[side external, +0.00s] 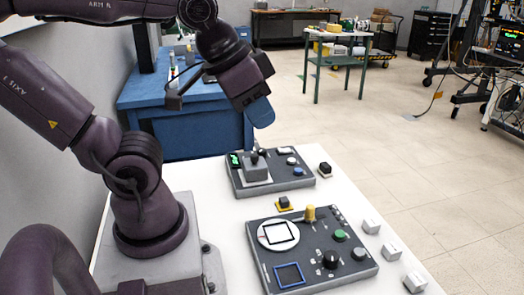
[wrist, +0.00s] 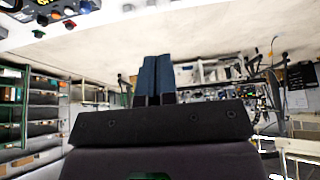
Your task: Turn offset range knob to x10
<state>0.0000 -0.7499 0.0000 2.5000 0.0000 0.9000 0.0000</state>
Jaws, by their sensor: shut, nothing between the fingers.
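My gripper (side external: 262,118) is shut and empty, its blue fingers pointing down above the far control box (side external: 278,182). In the wrist view the two blue fingers (wrist: 154,62) lie side by side. The far box carries a grey block, a green display and small knobs. Labels are too small to read, so I cannot tell which knob is offset range.
A white table (side external: 222,230) holds both boxes. Several white blocks (side external: 393,251) line its right edge. A blue bench (side external: 170,100) stands behind.

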